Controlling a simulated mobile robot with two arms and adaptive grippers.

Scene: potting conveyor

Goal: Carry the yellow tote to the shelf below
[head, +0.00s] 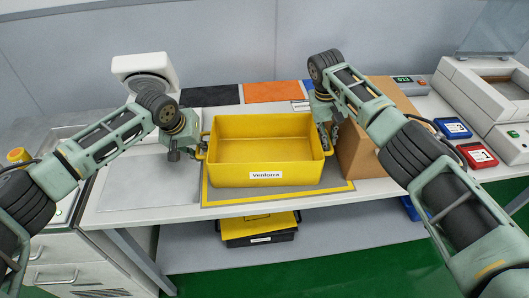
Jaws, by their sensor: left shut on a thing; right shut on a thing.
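The yellow tote (265,173), labelled "Ventorra", is upright and empty over a yellow-bordered grey mat (340,188) on the white table. I cannot tell whether its bottom touches the mat. My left gripper (199,150) is shut on its left side. My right gripper (325,135) is shut on its right side, partly hidden by the tote and my arm. The lower shelf (190,252) is grey and lies beneath the table. A black tote with a yellow top (258,230) stands on it, partly under the table edge.
A cardboard box (362,155) stands close to the tote's right side. Black (210,96) and orange (271,92) mats lie behind. A white device (145,70) is at back left. The lower shelf has free room left and right of the black tote.

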